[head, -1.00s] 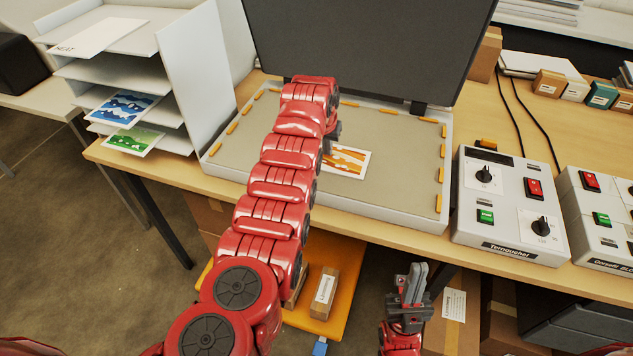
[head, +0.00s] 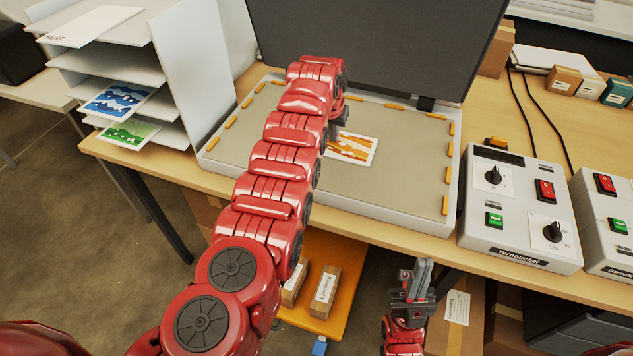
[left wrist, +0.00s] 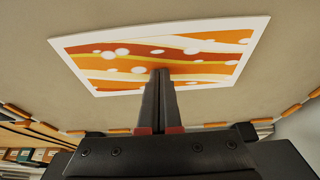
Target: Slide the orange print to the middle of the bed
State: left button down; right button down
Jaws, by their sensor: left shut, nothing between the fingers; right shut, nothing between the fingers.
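The orange print (head: 352,148), a white-bordered sheet with orange and yellow waves and white spots, lies on the beige bed (head: 410,190) of the open press. In the head view my left arm covers its left part. My left gripper (head: 338,118) is shut, largely hidden behind its own arm there. In the left wrist view its closed fingertips (left wrist: 162,72) are over the orange print (left wrist: 200,55), at or just above its surface; I cannot tell contact for certain. My right gripper (head: 424,264) is shut and empty, in front of the table and away from the bed.
The dark lid (head: 370,45) stands raised behind the bed. Orange tabs line the bed's edges. A white shelf rack (head: 190,70) with blue and green prints stands left. Grey control boxes (head: 515,225) with switches stand right. Bare bed surrounds the print.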

pick_arm(q)
jog(key=shift+r, duration=0.95)
notch_tip(320, 180, up, 5)
jog(key=shift+r+p, duration=0.1)
jog(key=shift+p, duration=0.4)
